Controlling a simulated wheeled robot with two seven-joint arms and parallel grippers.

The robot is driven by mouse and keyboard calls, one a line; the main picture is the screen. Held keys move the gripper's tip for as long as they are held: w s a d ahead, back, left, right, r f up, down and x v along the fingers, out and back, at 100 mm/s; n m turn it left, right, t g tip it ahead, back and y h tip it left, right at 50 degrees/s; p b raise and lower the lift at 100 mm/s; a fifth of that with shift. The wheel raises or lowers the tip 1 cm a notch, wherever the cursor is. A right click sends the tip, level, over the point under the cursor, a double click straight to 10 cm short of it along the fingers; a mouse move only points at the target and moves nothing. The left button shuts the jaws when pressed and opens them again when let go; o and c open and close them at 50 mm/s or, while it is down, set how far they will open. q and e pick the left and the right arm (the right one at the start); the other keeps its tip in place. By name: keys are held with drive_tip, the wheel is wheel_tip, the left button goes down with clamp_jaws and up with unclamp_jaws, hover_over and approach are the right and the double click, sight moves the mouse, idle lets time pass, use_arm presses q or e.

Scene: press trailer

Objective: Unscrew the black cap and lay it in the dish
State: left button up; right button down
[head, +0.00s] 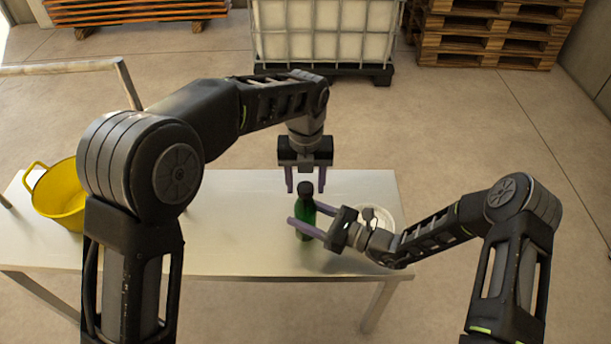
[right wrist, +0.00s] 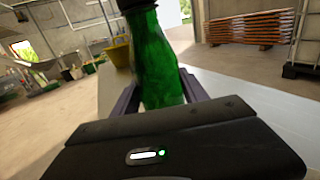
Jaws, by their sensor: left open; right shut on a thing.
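A green bottle (head: 304,213) stands upright on the table, with a black cap (head: 305,188) on its top. My right gripper (head: 305,226) is shut on the bottle's body from the right side; the right wrist view shows the green bottle (right wrist: 158,62) between its fingers. My left gripper (head: 306,188) points down with its fingers apart, above or just behind the cap; the exact gap is hard to tell. A pale round dish (head: 380,212) lies on the table to the right, partly hidden behind my right gripper and wrist.
The light table (head: 200,235) is clear in its left middle part. A yellow basket (head: 62,195) stands at its left end. A white tank in a cage (head: 325,30) and wooden pallets (head: 490,35) stand on the floor behind.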

use_arm(q)
clamp_jaws()
idle(0.5)
